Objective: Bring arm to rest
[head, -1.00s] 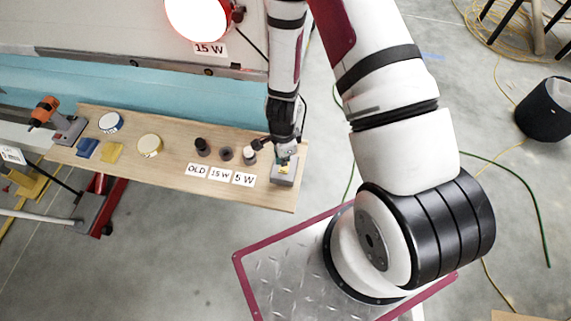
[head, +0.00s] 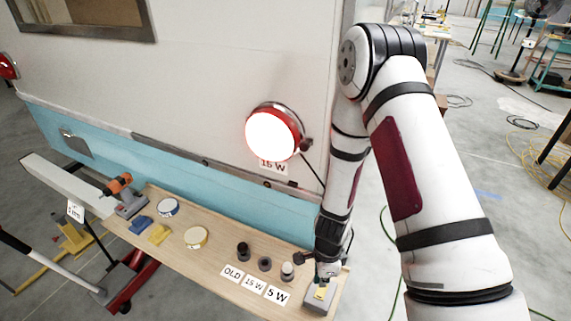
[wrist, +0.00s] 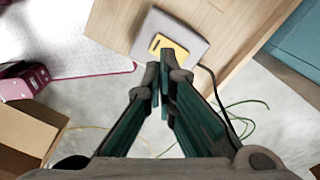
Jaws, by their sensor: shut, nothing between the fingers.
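My gripper (wrist: 163,88) is shut and empty in the wrist view, its green-sided fingers together. Just beyond the fingertips is a grey box with a yellow top (wrist: 172,42) at the end of the wooden bench. In the head view my arm reaches down at the right, and my gripper (head: 328,270) is just above the same grey box (head: 319,297) at the bench's right end. I cannot tell whether the fingertips touch the box.
The wooden bench (head: 215,268) carries several dark sockets by labels, two tape rolls, blue and yellow blocks, and an orange drill (head: 119,186). A lit red-rimmed lamp (head: 272,134) is on the camper wall. Cables lie on the floor at right.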

